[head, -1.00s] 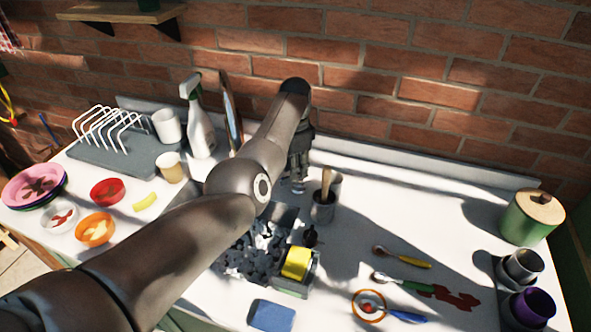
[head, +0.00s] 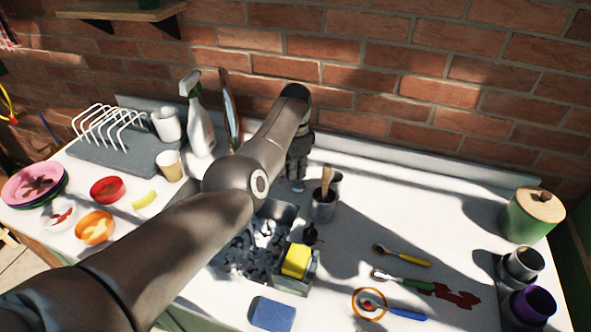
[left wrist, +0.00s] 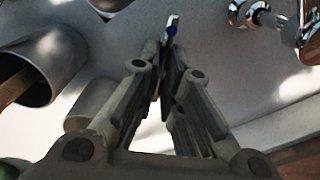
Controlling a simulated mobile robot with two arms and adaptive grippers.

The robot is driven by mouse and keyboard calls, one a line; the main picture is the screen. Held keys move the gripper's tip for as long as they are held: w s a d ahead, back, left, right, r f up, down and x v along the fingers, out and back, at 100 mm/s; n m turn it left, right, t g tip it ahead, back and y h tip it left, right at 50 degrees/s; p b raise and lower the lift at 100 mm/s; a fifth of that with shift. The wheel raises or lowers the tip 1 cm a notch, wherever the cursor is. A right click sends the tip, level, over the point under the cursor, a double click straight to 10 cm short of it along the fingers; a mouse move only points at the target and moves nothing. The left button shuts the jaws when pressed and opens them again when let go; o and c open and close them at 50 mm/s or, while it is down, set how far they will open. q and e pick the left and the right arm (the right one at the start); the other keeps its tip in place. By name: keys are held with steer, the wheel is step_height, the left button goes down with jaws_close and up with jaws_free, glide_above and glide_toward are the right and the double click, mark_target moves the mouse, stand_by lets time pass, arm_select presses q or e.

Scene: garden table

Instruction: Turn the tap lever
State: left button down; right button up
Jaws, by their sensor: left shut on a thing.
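In the left wrist view, a small chrome tap lever with a blue mark (left wrist: 172,24) shows at the tips of my left gripper (left wrist: 164,55). The fingers are closed together on it; their pads hide part of it. More chrome tap parts (left wrist: 262,16) show at the upper right, apart from the fingers. In the head view, my left gripper (head: 297,182) points down behind the sink (head: 284,212). My arm and gripper hide most of the tap there. My right gripper is not in view.
A grey cup with a wooden-handled tool (head: 323,210) stands close right of my gripper. A yellow sponge (head: 296,261) sits in a caddy at the sink's edge. A spray bottle (head: 200,130) stands left of my arm. The brick wall (head: 400,90) is close behind.

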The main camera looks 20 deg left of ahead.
arm_select(q)
steer(key=shift+n, duration=0.5)
steer(key=c, duration=1.6)
jaws_free()
step_height(320, 180, up, 12)
steer(key=shift+r+p, duration=0.1)
steer(key=shift+p, duration=0.2)
